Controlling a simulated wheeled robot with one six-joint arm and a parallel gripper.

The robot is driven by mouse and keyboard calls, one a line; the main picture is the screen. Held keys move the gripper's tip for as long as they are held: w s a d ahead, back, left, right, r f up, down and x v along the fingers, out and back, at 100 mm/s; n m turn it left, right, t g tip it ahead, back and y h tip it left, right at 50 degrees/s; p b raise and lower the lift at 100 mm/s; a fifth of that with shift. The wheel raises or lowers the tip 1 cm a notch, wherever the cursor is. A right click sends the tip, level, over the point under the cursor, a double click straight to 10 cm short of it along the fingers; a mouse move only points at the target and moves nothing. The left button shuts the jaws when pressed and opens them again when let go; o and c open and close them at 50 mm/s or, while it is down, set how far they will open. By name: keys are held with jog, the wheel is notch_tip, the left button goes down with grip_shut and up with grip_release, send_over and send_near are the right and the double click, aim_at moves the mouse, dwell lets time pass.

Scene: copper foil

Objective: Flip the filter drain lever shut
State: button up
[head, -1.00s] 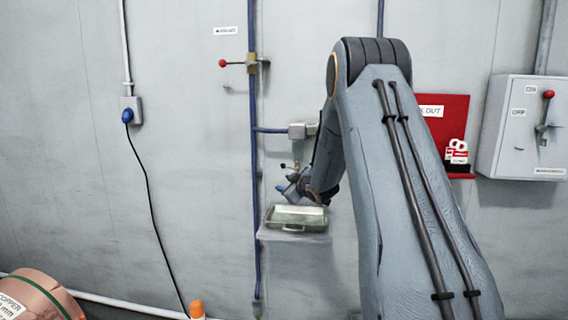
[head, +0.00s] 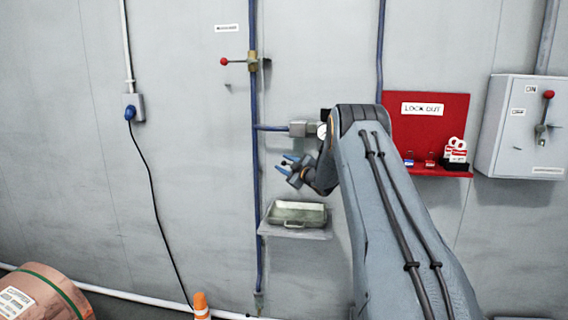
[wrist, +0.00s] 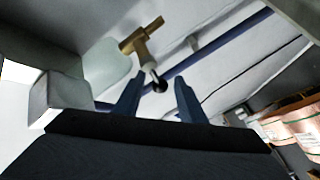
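The filter (head: 302,129) is a grey block on the blue pipe, partly behind my arm in the head view. In the wrist view its brass drain fitting (wrist: 140,36) hangs by a pale translucent bowl (wrist: 108,68). The drain lever (wrist: 159,84) is a short stem with a dark ball end, sticking out from the fitting toward my gripper. My gripper (head: 284,164) is open and empty, its blue fingers pointing left below the filter. In the wrist view the ball end appears between the spread fingertips (wrist: 158,84); I cannot tell whether either touches it.
A tray (head: 298,213) sits on a small wall shelf (head: 290,233) just below my gripper. A red-knobbed valve (head: 252,61) is up left on the vertical pipe. A red lockout board (head: 450,120) and switch box (head: 510,150) are right. A copper roll (head: 45,290) is lower left.

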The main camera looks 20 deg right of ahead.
jog(key=shift+w, duration=0.2)
grip_shut()
jog(key=shift+a+f+n+g+h+b, duration=0.15)
jog(key=shift+f+n+g+h+b, duration=0.15)
jog(key=shift+f+n+g+b, duration=0.45)
jog(key=shift+n+g, duration=0.25)
grip_release()
